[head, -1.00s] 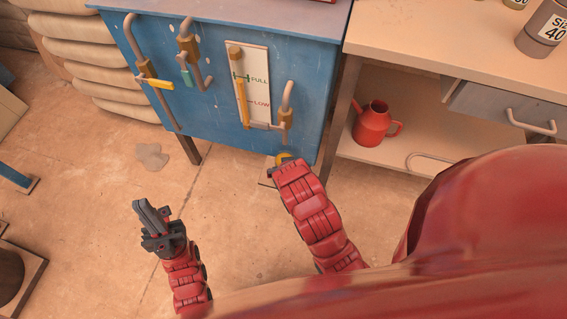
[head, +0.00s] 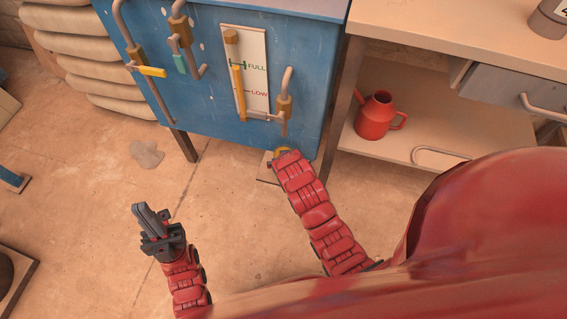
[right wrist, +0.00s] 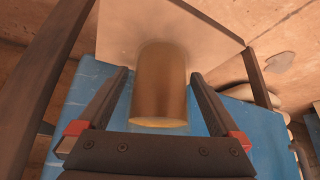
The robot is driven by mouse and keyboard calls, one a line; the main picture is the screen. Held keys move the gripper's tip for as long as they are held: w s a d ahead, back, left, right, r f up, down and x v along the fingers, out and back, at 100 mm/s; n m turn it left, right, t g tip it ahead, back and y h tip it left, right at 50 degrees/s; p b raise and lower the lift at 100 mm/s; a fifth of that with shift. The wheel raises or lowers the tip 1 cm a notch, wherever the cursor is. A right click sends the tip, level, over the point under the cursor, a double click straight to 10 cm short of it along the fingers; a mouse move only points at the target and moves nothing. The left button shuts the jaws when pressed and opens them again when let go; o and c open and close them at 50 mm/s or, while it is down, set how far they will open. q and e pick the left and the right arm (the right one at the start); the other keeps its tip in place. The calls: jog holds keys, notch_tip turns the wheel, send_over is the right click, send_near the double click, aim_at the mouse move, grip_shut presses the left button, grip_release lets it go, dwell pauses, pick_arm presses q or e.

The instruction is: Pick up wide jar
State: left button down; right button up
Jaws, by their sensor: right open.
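A brownish-gold cylinder, which looks like the wide jar (right wrist: 160,88), stands on a pale plate in the right wrist view. My right gripper (right wrist: 159,80) is open, with one dark finger on each side of the jar. I cannot tell whether either finger touches it. In the head view my right gripper is mostly hidden behind its own wrist, and only a small gold piece shows beyond it, below the blue tank. My left gripper (head: 152,216) is empty over the floor at the lower left, its fingers close together.
The blue tank (head: 215,105) with pipes, valve handles and a level gauge (head: 252,70) stands just beyond my right gripper. A bench (head: 450,25) is at the right, with a red watering can (head: 376,115) on its lower shelf. The floor around my left gripper is clear.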

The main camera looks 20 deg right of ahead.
jog(key=shift+w+f, duration=0.3)
jog(key=shift+f, duration=0.1)
jog(key=shift+r, duration=0.1)
jog(key=c, duration=1.5)
